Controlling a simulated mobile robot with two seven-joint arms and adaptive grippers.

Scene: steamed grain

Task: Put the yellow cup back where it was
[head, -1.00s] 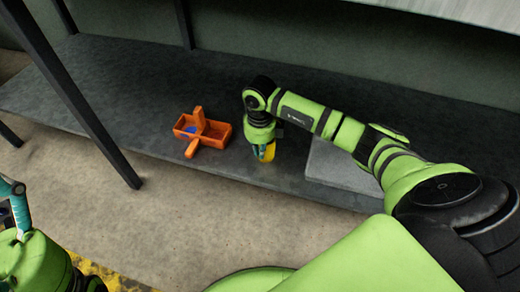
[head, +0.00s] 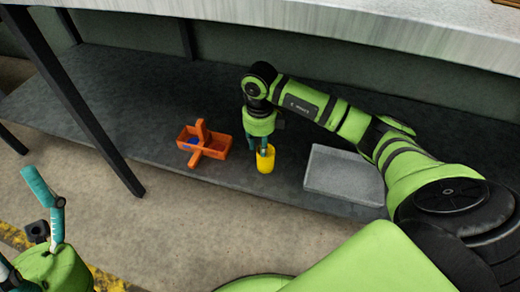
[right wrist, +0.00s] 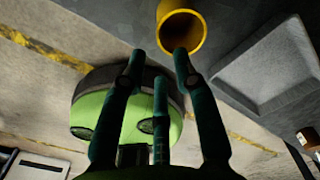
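The yellow cup (head: 265,163) stands upright on the dark low shelf, between the orange basket and the grey tray. It also shows in the right wrist view (right wrist: 172,16), its open mouth facing the camera. My right gripper (head: 259,146) is just above and behind the cup, fingers pointing down. In the right wrist view the gripper (right wrist: 159,62) has its fingertips apart with nothing between them; one fingertip overlaps the cup's rim, and I cannot tell whether it touches. My left gripper (head: 30,222) is at the lower left, fingers spread and empty.
The orange basket (head: 216,146), with something blue inside, stands left of the cup. The grey tray (head: 345,172) lies to the right. A dark table leg (head: 85,110) rises at the left. The tabletop (head: 360,28) overhangs the shelf.

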